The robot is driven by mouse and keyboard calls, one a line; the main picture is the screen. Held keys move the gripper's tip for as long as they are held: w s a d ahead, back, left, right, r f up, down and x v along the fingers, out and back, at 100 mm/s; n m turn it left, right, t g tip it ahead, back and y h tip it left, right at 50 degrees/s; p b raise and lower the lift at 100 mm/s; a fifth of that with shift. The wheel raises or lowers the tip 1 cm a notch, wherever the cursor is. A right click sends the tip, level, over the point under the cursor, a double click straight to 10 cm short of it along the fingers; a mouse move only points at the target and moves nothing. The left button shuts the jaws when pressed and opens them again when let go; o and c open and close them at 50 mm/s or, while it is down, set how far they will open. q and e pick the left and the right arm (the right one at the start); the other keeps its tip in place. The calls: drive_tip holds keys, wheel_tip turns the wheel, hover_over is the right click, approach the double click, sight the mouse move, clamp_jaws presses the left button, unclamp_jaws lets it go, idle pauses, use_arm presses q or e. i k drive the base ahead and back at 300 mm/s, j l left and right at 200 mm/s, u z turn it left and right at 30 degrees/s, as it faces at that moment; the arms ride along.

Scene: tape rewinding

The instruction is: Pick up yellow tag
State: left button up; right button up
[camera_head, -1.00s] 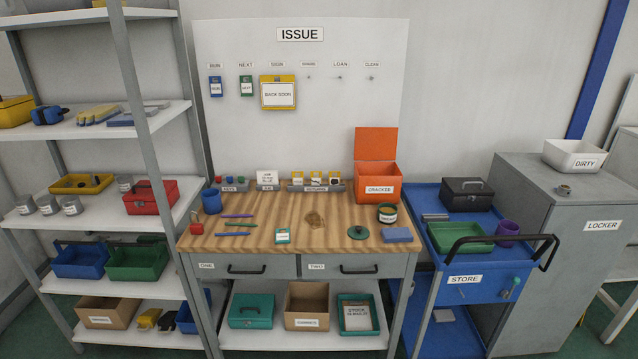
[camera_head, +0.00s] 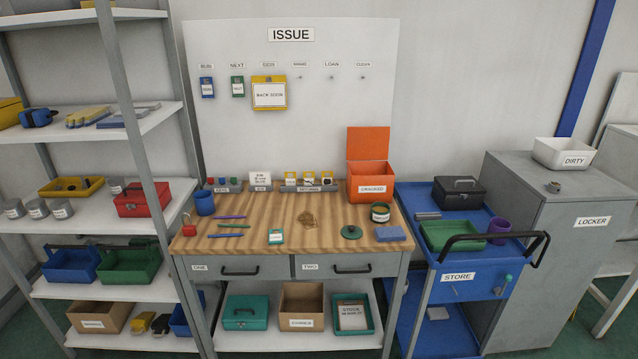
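Three small yellow tags with white faces stand in a grey rack (camera_head: 309,188) at the back of the wooden workbench; the middle yellow tag (camera_head: 309,174) is among them. A larger yellow sign (camera_head: 269,93) reading "BACK SOON" hangs on the white board under the "SIGN" label. A blue tag (camera_head: 207,87) and a green tag (camera_head: 237,86) hang to its left. Neither of my grippers is in view.
An open orange box (camera_head: 371,187) stands at the bench's back right, a blue cup (camera_head: 205,202) at the left. Pens, a padlock, string, a green lid and a blue block lie on the bench. Shelves (camera_head: 95,215) flank the left, a blue cart (camera_head: 462,265) the right.

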sight(307, 181)
drive_tip(key=i+l+u, duration=0.1)
drive_tip(key=i+u, duration=0.15)
drive_tip(key=i, duration=0.35)
drive_tip(key=i+l+u, duration=0.3)
drive_tip(key=i, duration=0.25)
drive_tip(key=i+l+u, duration=0.25)
drive_tip(key=i, duration=0.3)
drive_tip(key=i+l+u, duration=0.25)
drive_tip(key=i+l, duration=0.15)
drive_tip(key=i, duration=0.15)
